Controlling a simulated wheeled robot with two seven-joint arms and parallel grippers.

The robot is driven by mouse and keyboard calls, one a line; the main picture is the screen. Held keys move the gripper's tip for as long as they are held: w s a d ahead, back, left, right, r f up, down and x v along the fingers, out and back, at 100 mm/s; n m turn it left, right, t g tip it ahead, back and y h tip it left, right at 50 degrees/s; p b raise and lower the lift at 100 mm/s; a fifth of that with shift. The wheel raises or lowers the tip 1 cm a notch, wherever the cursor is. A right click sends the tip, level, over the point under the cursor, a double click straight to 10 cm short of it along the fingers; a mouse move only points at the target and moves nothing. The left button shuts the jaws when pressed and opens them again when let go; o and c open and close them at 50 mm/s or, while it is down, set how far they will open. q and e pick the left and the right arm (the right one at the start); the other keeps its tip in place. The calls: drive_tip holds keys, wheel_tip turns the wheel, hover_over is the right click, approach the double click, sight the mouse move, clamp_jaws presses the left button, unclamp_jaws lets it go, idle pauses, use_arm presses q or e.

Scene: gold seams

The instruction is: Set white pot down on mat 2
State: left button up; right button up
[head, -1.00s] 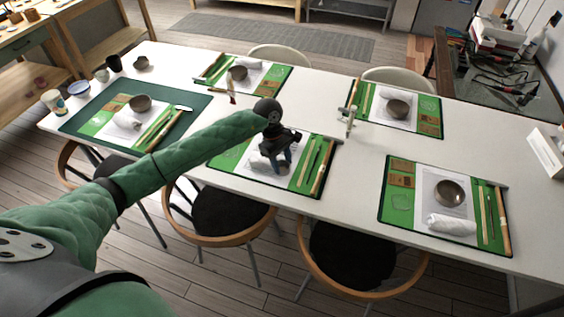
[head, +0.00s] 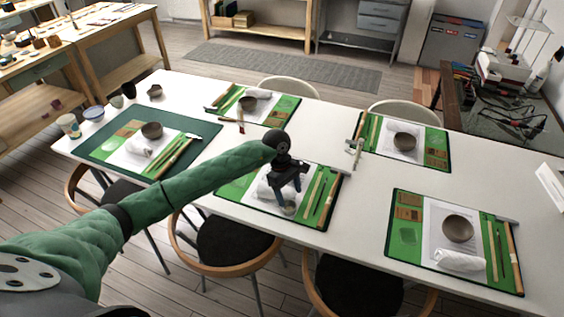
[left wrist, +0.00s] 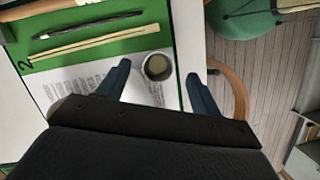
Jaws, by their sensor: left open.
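The white pot (head: 289,207), a small round cup shape, stands upright on mat 2 (head: 230,190) near its front edge. The left wrist view shows the pot (left wrist: 158,66) from above, with a pale rim and a darker inside. The mat's green border there carries a numeral 2 (left wrist: 25,64). My left gripper (head: 287,197) points down over the pot. Its fingers are open, one to each side of the pot, with gaps visible in the wrist view. My right gripper is not in view.
On mat 2 lie a white rolled cloth (head: 266,187) and several sticks and tools (head: 322,195). Other green mats with bowls surround it on the white table (head: 345,250). A chair (head: 235,240) stands close to the front edge.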

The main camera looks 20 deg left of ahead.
use_arm(q)
drive_tip(key=b+v, duration=0.5)
drive_tip(key=v, duration=0.7)
drive_tip(key=shift+r, duration=0.25)
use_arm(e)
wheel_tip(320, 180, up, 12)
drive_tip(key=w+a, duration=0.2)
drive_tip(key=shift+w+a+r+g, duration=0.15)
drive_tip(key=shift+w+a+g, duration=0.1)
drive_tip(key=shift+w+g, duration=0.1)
